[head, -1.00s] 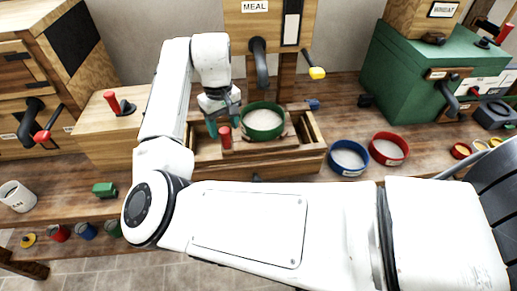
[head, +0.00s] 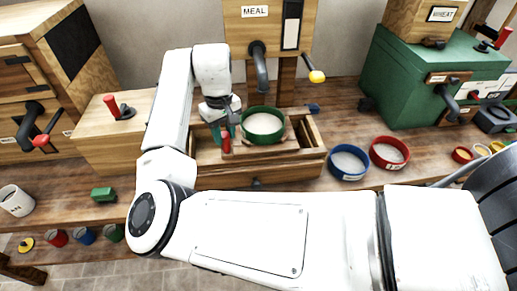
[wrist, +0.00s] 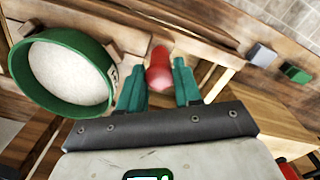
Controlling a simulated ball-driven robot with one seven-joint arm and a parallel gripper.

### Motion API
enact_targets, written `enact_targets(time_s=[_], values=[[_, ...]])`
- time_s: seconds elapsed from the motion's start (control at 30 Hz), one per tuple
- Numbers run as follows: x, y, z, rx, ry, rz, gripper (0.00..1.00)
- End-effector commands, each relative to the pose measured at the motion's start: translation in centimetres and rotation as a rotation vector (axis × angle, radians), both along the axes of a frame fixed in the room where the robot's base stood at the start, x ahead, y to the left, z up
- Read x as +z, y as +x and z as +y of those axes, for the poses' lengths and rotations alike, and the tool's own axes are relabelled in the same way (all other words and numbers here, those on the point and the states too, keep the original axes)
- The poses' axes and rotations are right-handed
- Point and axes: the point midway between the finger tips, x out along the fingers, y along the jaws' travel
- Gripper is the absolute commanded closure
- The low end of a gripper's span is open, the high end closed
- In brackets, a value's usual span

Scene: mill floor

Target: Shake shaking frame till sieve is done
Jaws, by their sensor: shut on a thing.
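The round green sieve (head: 263,137) holds pale meal or flour. It sits on the wooden shaking frame (head: 246,151), inside an open wooden box (head: 290,171) on the bench. A red upright handle (head: 226,143) stands at the frame's left side. My gripper (head: 225,131) is at this handle, left of the sieve. In the wrist view, the teal fingers of my gripper (wrist: 159,88) are on both sides of the red handle (wrist: 159,68), shut on it. The sieve (wrist: 32,91) lies left of the fingers there, apart from them.
A spout under the MEAL sign (head: 255,11) hangs behind the sieve. A blue sieve (head: 349,176) and a red sieve (head: 389,166) stand right of the box. A wooden block with a red lever (head: 111,104) is at left. A green bin (head: 405,75) stands at back right.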

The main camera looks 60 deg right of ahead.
Motion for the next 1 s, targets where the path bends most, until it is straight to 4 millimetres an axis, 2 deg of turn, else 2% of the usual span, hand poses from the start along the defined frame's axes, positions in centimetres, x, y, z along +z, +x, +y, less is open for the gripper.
enact_targets(time_s=[0.17, 1.0], values=[[0.0, 1.0, 0.8, 0.005, 0.0, -0.001, 0.88], [0.0, 10.6, 8.2, 0.005, 0.001, 0.0, 0.88]])
